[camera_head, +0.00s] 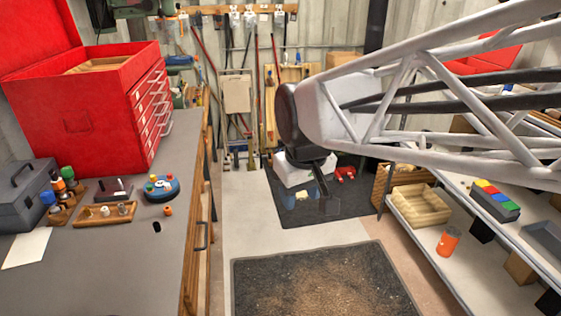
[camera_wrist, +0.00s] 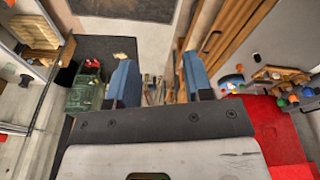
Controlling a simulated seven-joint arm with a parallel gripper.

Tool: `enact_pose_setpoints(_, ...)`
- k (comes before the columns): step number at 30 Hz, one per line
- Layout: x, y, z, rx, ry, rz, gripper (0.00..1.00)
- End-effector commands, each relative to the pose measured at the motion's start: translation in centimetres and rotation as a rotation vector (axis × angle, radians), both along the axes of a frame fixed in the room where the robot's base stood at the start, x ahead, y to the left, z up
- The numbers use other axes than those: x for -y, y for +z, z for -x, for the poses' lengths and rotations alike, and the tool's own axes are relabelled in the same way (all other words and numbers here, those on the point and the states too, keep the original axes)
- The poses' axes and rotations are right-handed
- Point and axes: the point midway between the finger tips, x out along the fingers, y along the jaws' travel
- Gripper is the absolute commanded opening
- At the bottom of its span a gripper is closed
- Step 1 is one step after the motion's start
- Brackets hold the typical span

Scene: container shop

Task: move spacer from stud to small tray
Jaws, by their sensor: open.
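A wooden board (camera_head: 92,219) with short upright pieces, pale and metallic, lies on the grey bench at the left. They may be studs with a spacer, but they are too small to tell apart. A small dark tray-like block (camera_head: 113,196) sits just behind the board. A round blue dish (camera_head: 160,194) with coloured pieces stands to its right and also shows in the wrist view (camera_wrist: 230,80). I cannot tell which of these is the small tray. My gripper (camera_head: 324,196) hangs over the floor, well right of the bench. Its blue fingers (camera_wrist: 159,82) are apart and empty.
A red tool chest (camera_head: 75,120) stands on the bench behind these things. Coloured-cap bottles (camera_head: 67,174), a small orange-brown cylinder (camera_head: 168,211) and a black piece (camera_head: 157,227) are nearby. The bench front is mostly clear. A shelf (camera_head: 415,222) with bins stands at the right.

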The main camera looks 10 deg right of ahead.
Motion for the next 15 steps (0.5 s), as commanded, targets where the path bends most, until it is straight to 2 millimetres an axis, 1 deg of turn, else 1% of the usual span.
enact_pose_setpoints(1,1.0,-0.4,1.4,0.007,-0.038,-0.004,0.47)
enact_pose_setpoints(3,2.0,-0.9,3.1,0.014,-0.088,-0.011,0.47)
enact_pose_setpoints(9,4.3,-2.8,7.6,0.032,-0.216,-0.026,0.47)
enact_pose_setpoints(12,5.0,-3.6,9.1,0.038,-0.263,-0.032,0.47)
enact_pose_setpoints(15,5.4,-4.1,10.1,0.044,-0.295,-0.035,0.47)
